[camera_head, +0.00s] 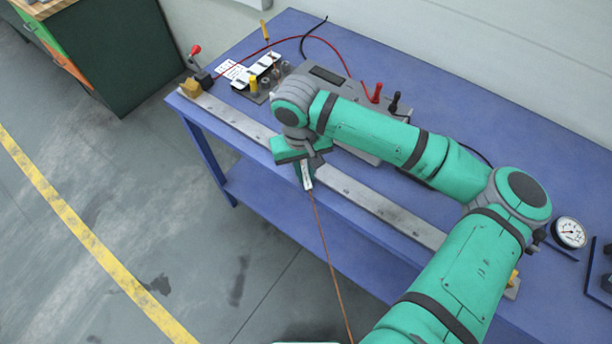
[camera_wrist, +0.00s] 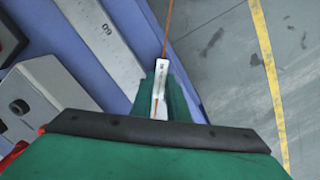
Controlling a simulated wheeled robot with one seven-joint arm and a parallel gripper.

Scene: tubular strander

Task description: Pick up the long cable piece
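The long cable piece (camera_head: 329,262) is a thin copper-coloured strand with a white tag (camera_head: 307,174) at its upper end. My gripper (camera_head: 306,183) is shut on this tagged end, in front of the bench's front edge. The cable runs from the gripper down and to the right in the head view, over the edge and the floor, and leaves at the bottom of the picture. In the wrist view, the cable (camera_wrist: 168,30) extends away from between the two green fingers (camera_wrist: 160,95), with the white tag (camera_wrist: 161,72) between them. Its far end is out of view.
The blue bench (camera_head: 480,130) carries a metal ruler (camera_head: 375,208) along its front edge. A grey device with red and black plugs (camera_head: 374,93) stands behind my arm. A dial gauge (camera_head: 570,232) is at the right. The floor (camera_head: 130,200) at the left is clear.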

